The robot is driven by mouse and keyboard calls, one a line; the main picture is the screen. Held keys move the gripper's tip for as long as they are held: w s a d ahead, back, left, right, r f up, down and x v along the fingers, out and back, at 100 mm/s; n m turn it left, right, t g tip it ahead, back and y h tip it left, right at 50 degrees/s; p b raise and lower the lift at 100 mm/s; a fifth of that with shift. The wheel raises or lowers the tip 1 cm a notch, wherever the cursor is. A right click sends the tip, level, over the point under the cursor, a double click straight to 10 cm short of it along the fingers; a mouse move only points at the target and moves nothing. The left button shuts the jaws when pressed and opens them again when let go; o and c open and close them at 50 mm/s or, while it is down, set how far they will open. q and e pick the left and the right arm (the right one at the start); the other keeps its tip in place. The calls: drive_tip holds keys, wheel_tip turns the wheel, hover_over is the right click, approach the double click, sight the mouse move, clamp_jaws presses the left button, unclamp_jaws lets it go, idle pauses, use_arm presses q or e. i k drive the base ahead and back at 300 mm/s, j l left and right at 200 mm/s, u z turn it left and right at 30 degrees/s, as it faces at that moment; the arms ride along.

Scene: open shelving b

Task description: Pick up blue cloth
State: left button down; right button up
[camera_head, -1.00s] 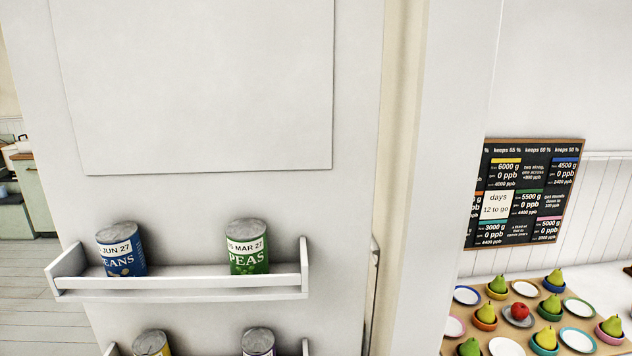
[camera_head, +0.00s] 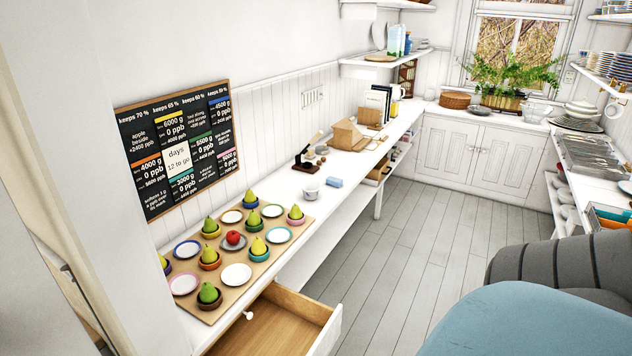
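A small light-blue bundle (camera_head: 334,183) lies on the long white counter, right of a white cup (camera_head: 311,191). It may be the blue cloth, but it is too small to tell for sure. Neither of my grippers is in view, so nothing shows what they hold.
A board (camera_head: 213,303) with pears in bowls, plates and a red apple sits on the near counter. Below it a wooden drawer (camera_head: 262,331) stands open over the floor. Large blue and grey ribbed shapes, possibly mine, fill the lower right. Mid-floor is clear.

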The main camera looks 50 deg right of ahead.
sight(334, 182)
drive_tip(key=z, duration=1.55)
drive_tip(key=i+l+z, duration=0.3)
drive_tip(key=i, duration=0.35)
drive_tip(key=i+l+z, duration=0.3)
drive_tip(key=i, duration=0.4)
drive_tip(key=i+z, duration=0.3)
drive_tip(key=i, duration=0.4)
drive_tip(key=i+u, duration=0.35)
drive_tip(key=i+l+u, duration=0.2)
drive_tip(key=i+u, duration=0.2)
drive_tip(key=i+l+u, duration=0.5)
drive_tip(key=u, duration=0.3)
drive_tip(key=i+l+u, duration=0.15)
drive_tip(key=u, duration=0.25)
drive_tip(key=i+l+u, duration=0.1)
drive_tip(key=l+u, duration=1.15)
drive_tip(key=i+l, duration=0.05)
